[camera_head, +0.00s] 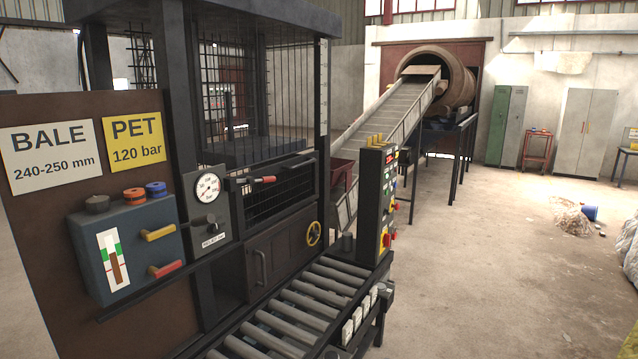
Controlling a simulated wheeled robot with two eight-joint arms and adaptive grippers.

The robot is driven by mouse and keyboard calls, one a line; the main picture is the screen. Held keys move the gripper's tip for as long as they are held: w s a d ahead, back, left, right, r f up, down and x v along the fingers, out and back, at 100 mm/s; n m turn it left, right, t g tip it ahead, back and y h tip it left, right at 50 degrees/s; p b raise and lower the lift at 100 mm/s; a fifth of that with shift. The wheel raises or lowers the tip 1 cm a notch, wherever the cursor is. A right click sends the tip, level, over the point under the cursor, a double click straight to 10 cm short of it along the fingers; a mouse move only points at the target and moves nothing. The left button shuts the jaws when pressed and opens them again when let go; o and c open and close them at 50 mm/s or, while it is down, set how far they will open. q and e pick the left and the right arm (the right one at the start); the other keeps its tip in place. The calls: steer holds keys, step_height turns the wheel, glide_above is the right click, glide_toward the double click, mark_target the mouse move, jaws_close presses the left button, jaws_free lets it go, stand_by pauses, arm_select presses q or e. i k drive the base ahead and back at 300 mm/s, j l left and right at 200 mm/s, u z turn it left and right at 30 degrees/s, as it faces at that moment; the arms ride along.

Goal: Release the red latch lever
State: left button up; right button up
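A red-handled lever (264,179) sticks out on the upper part of the dark barred door (275,200) of the baler. It lies about level, pointing right. A second red lever (165,269) sits low on the blue-grey control box (85,245) at the left, below a yellow lever (158,233). I cannot tell from this view which one is the latch. The barred door looks closed. Neither of my grippers is in view.
A gauge panel (207,200) sits between the control box and the door. A yellow handwheel (313,233) is on the lower door. A roller conveyor (300,310) and a control post (376,205) stand in front. Open floor (490,270) lies to the right.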

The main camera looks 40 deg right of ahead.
mark_target(249, 179)
steer(key=i+l+z, duration=0.1)
steer(key=z, duration=0.25)
steer(key=i+l+z, duration=0.1)
steer(key=z, duration=0.3)
steer(key=i+l+z, duration=0.1)
steer(key=z, duration=0.25)
steer(key=i+l, duration=1.6)
steer(key=l, duration=0.15)
